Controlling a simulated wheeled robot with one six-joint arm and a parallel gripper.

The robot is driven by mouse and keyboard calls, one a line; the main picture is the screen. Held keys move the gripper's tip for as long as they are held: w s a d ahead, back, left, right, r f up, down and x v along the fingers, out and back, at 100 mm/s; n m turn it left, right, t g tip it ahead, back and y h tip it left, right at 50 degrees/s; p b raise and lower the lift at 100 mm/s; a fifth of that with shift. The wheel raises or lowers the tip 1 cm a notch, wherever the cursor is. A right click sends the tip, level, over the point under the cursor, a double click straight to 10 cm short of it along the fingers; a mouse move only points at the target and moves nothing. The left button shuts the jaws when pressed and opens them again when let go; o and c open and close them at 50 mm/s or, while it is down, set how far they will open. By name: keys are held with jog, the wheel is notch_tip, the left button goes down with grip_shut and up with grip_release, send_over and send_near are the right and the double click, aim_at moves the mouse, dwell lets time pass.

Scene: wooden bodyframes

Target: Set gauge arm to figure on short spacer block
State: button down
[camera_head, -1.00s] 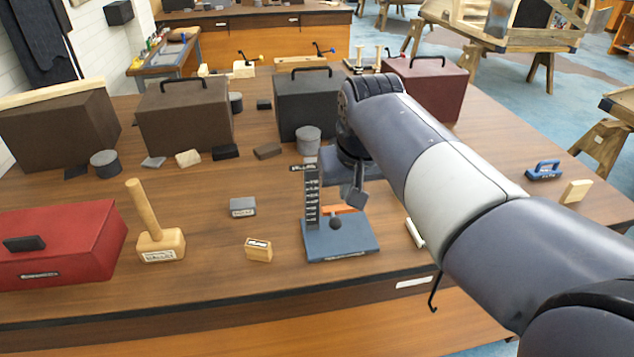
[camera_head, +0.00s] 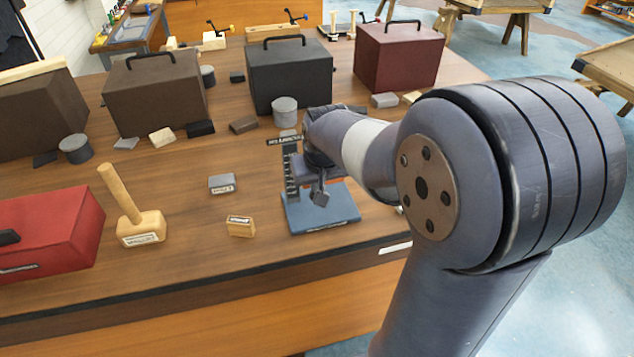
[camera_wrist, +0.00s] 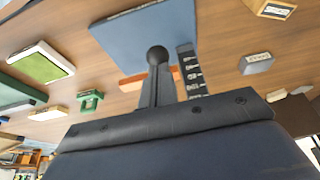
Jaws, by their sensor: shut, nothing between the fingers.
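The gauge has a blue base (camera_head: 322,212), an upright black scale post (camera_head: 290,172) with white figures, and an orange arm (camera_wrist: 133,82) crossing beside the post. A round black knob (camera_wrist: 157,54) shows at my fingertips in the wrist view. My gripper (camera_head: 320,198) is shut and empty, in front of the gauge and over its base; whether it touches the knob I cannot tell. A light wooden block (camera_head: 240,228) and a grey block (camera_head: 221,184), both labelled, lie left of the gauge. Their labels are too small to read.
A wooden mallet (camera_head: 140,225) and a red toolbox (camera_head: 48,232) stand at the left. Dark cases (camera_head: 290,72) and small blocks line the back.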

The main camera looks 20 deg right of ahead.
jog(key=shift+f, duration=0.3)
jog(key=shift+f, duration=0.15)
jog(key=shift+w+f+b, duration=0.1)
jog(key=shift+f+b, duration=0.75)
jog(key=shift+b, duration=0.05)
jog(key=shift+r, duration=0.1)
